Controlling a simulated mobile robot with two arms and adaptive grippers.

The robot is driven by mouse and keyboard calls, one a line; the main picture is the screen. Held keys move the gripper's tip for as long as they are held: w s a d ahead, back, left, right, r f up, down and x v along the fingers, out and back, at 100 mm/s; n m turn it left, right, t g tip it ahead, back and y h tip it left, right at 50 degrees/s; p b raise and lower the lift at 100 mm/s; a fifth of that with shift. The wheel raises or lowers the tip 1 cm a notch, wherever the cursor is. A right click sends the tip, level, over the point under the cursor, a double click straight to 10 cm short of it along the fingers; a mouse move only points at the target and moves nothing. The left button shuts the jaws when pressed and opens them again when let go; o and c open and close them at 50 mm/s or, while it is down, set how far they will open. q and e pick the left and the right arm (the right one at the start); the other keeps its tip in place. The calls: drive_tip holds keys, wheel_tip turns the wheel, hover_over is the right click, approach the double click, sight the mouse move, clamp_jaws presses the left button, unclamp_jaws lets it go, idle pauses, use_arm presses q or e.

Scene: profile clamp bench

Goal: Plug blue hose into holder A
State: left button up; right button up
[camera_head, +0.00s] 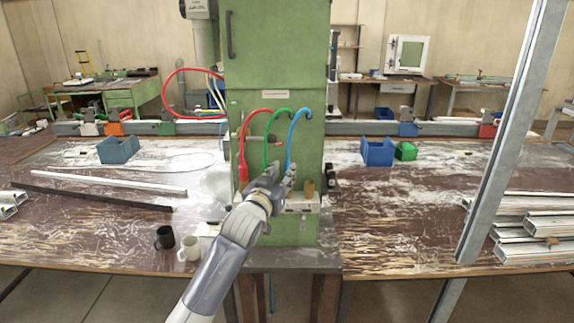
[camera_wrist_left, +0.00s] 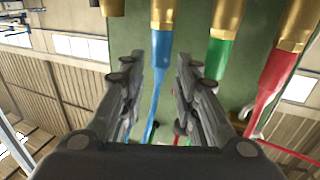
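The blue hose (camera_head: 292,137) arches down the front of the green column, beside the green hose (camera_head: 268,140) and the red hose (camera_head: 243,145). In the left wrist view the blue hose (camera_wrist_left: 161,47) ends in a brass fitting (camera_wrist_left: 163,12). My left gripper (camera_head: 283,176) is at the hose ends; in the wrist view its fingers (camera_wrist_left: 160,65) stand apart on either side of the blue hose, with gaps visible. A bare brass fitting (camera_head: 309,188) stands right of the blue hose. I cannot read which holder is A. My right gripper is not in view.
The green column (camera_head: 275,65) rises behind the hoses. A black mug (camera_head: 164,238) and a white mug (camera_head: 189,248) stand at the left bench's front edge. A slanted metal profile (camera_head: 510,130) crosses the right side. Metal profiles (camera_head: 535,230) lie stacked at far right.

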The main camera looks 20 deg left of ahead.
sight(287, 162)
use_arm(q)
drive_tip(key=w, duration=0.3)
drive_tip(key=shift+p, duration=0.35)
drive_tip(key=shift+w, duration=0.7)
drive_tip(key=shift+c, duration=0.3)
clamp_jaws()
drive_tip(key=shift+w+r+p, duration=0.15)
drive_tip(key=shift+r+p, duration=0.45)
drive_tip(key=shift+d+r, duration=0.1)
drive_tip(key=shift+r, duration=0.1)
